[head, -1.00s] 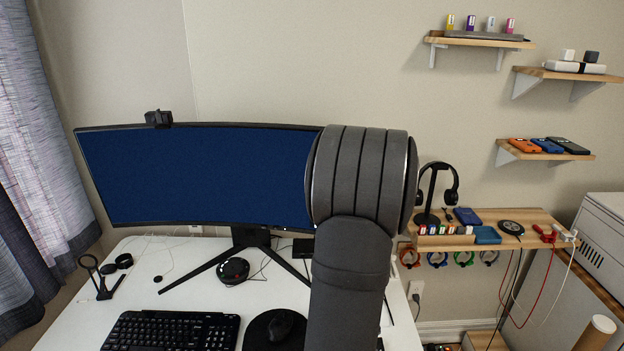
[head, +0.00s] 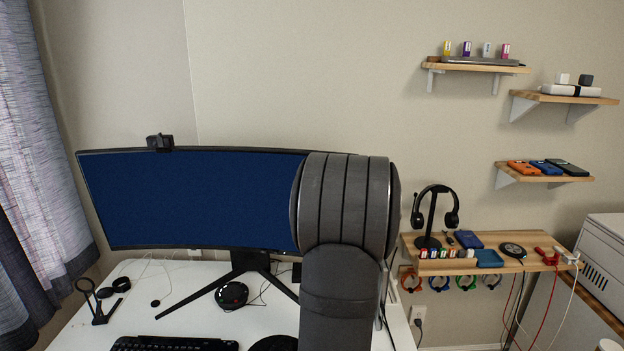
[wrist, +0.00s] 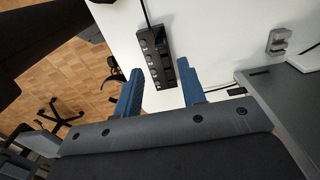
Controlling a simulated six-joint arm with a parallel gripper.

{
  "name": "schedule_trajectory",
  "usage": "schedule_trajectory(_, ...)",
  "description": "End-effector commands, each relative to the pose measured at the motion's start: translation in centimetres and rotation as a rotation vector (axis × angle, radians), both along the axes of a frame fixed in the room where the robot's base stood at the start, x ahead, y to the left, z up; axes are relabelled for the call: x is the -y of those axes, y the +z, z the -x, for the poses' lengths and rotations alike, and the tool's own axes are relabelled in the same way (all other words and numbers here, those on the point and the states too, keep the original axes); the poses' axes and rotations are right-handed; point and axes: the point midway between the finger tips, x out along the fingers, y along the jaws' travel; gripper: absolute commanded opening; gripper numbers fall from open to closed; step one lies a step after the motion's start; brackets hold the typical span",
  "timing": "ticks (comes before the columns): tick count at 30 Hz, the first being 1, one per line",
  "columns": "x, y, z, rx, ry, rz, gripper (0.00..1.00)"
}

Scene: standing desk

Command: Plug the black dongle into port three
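A black multi-port hub (wrist: 156,60) with a cable at its top shows in the wrist view, against a white surface. I cannot read its port numbers, so port three cannot be told apart. My gripper (wrist: 160,85) shows there as two blue fingers, spread apart on either side of the hub's lower part. I see nothing held between them. In the head view my arm hides the gripper and part of the monitor. I cannot make out the black dongle for certain; a small dark piece (head: 521,65) lies at the right end of the top shelf.
Yellow (head: 446,48), purple (head: 466,48), white (head: 487,50) and pink (head: 505,51) sticks stand on the top shelf. A monitor (head: 190,200) fills the desk's back. A headset on a stand (head: 433,210) and small items crowd the lower right shelf (head: 520,263).

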Motion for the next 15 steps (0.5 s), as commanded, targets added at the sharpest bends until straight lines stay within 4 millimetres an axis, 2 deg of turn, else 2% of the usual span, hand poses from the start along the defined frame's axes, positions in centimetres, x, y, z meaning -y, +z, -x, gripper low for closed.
schedule_trajectory(5, 0.0, -0.8, 0.0, 0.0, 0.0, 0.0, 0.37)
schedule_trajectory(15, 0.0, -5.5, 0.1, -0.002, 0.0, 0.0, 0.37)
